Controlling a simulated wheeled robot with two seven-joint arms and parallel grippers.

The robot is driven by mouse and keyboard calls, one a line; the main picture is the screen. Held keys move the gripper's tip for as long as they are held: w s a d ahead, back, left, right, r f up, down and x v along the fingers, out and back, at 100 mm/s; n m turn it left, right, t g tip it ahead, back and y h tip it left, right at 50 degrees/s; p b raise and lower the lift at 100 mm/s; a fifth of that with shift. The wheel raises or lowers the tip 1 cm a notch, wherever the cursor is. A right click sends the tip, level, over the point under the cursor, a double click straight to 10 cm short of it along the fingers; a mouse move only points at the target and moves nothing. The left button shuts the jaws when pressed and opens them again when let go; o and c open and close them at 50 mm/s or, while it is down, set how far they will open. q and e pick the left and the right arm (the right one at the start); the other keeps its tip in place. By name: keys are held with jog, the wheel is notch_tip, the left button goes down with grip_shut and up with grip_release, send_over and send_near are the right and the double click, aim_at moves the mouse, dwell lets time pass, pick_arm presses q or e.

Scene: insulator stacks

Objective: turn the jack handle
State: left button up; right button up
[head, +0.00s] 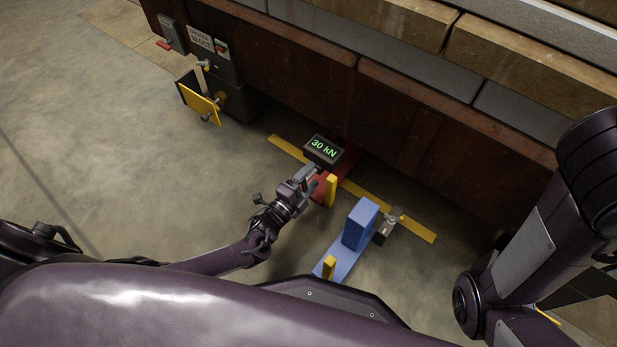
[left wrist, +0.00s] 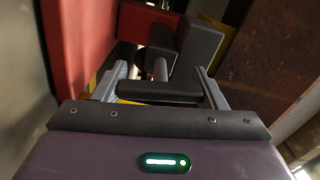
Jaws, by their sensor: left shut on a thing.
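The red jack (head: 352,158) stands low on the floor at the foot of the brown wall, with a dark readout (head: 323,150) showing 30 kN in green. My left gripper (head: 311,176) is beside it. In the left wrist view, the jack handle (left wrist: 160,88) is a black bar on a short metal shaft. It lies crosswise between my two grey fingers (left wrist: 163,92), which are shut on it. The jack's red side (left wrist: 75,50) fills the upper left there. The handle is mostly hidden in the head view. My right gripper is out of view; only its arm shows.
A blue stand (head: 360,225) with a small grey metal piece (head: 389,226) stands to the right of the gripper. Yellow upright parts (head: 331,190) are close by. A dark box with a yellow plate (head: 203,105) stands at the upper left. Floor at left is clear.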

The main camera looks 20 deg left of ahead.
pick_arm(q)
jog(key=shift+f+m, duration=0.1)
jog(key=shift+m, duration=0.4)
jog(key=o, duration=1)
